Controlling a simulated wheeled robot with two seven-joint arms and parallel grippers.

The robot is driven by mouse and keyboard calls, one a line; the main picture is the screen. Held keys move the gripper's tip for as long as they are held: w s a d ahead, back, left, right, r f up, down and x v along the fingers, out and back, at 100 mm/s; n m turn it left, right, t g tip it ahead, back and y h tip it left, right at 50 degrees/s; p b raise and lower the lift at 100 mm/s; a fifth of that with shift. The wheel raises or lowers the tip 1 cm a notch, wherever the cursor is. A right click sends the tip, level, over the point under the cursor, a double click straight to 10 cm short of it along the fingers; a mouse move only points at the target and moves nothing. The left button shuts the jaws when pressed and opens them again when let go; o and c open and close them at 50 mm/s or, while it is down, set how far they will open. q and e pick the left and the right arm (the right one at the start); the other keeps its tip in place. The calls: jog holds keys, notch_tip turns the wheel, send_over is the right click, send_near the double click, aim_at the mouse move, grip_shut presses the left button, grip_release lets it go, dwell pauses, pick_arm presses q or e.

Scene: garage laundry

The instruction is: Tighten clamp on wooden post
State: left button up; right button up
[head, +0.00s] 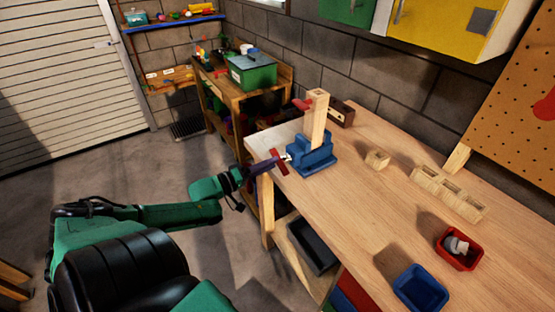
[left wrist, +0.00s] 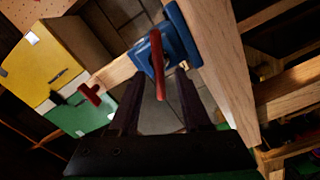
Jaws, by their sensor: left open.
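The blue clamp (head: 312,158) sits at the left edge of the wooden workbench, with the wooden post (head: 317,118) standing upright in it. A red handle (head: 281,163) is on the clamp's near left side. My left gripper (head: 271,163) is at this handle. In the left wrist view, the clamp (left wrist: 171,42) and its red handle (left wrist: 158,60) lie ahead of my open left gripper (left wrist: 163,85). The handle shows between the two fingers; I cannot tell whether they touch it. A second red piece (left wrist: 88,93) sits on the post (left wrist: 113,74). My right gripper is out of view.
On the workbench (head: 345,205) are a small wood block (head: 377,158), a longer wooden block (head: 448,193), a red bin (head: 459,249) and a blue bin (head: 419,287). A dark wooden piece (head: 341,113) lies behind the post. The front middle of the bench is clear.

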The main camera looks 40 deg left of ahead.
aim_at(283, 160)
pick_arm(q)
jog(key=shift+x, duration=1.65)
grip_shut()
jog(key=shift+r+m, duration=0.1)
jog(key=shift+m, duration=0.2)
jog(key=shift+m+p, duration=0.45)
jog(key=shift+m, duration=0.75)
jog(key=m+p, duration=0.1)
jog(key=m, duration=0.2)
jog(key=shift+d+m, duration=0.1)
jog(key=shift+m, duration=0.3)
jog(key=m, duration=0.3)
jog(key=shift+m+p, duration=0.3)
jog(key=shift+d+m, duration=0.15)
jog(key=shift+m, duration=1.55)
